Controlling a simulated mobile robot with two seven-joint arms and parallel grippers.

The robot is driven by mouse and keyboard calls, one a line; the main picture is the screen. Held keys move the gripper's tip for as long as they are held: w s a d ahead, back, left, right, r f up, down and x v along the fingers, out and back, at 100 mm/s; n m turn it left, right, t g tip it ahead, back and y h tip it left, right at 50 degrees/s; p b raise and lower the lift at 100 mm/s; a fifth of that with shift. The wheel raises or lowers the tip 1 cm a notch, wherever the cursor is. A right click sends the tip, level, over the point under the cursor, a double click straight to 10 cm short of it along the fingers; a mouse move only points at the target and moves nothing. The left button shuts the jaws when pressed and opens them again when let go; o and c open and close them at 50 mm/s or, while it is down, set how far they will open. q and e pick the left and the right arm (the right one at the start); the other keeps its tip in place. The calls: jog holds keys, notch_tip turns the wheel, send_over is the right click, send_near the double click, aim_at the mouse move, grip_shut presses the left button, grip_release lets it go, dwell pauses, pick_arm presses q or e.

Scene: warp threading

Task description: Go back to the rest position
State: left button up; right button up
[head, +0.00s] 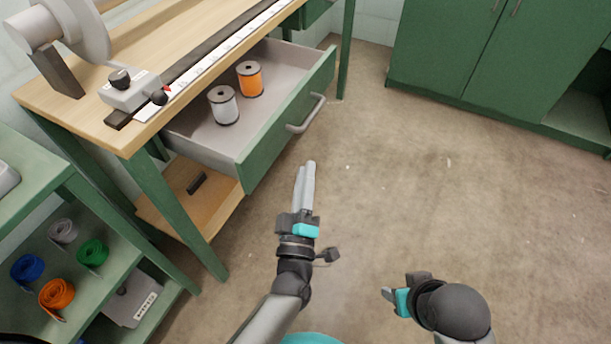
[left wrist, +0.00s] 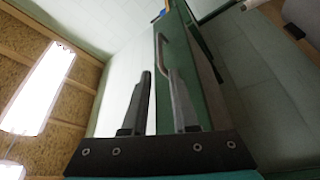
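My left gripper (head: 310,165) is over the floor in front of the open green drawer, apart from the drawer's handle (head: 306,114). In the left wrist view its two fingers (left wrist: 160,72) stand apart with nothing between them, and the drawer handle (left wrist: 163,45) shows beyond. My right gripper (head: 386,293) is low at the right, over the floor. Its fingers are mostly hidden by perspective and I see nothing held there.
The pulled-out drawer (head: 287,122) holds a white spool (head: 223,106) and an orange spool (head: 250,79). The workbench (head: 150,50) is at upper left. A green shelf (head: 130,258) with coiled straps is at lower left. Green cabinets (head: 480,50) stand at the back. The floor on the right is clear.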

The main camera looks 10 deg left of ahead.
dwell(0.6)
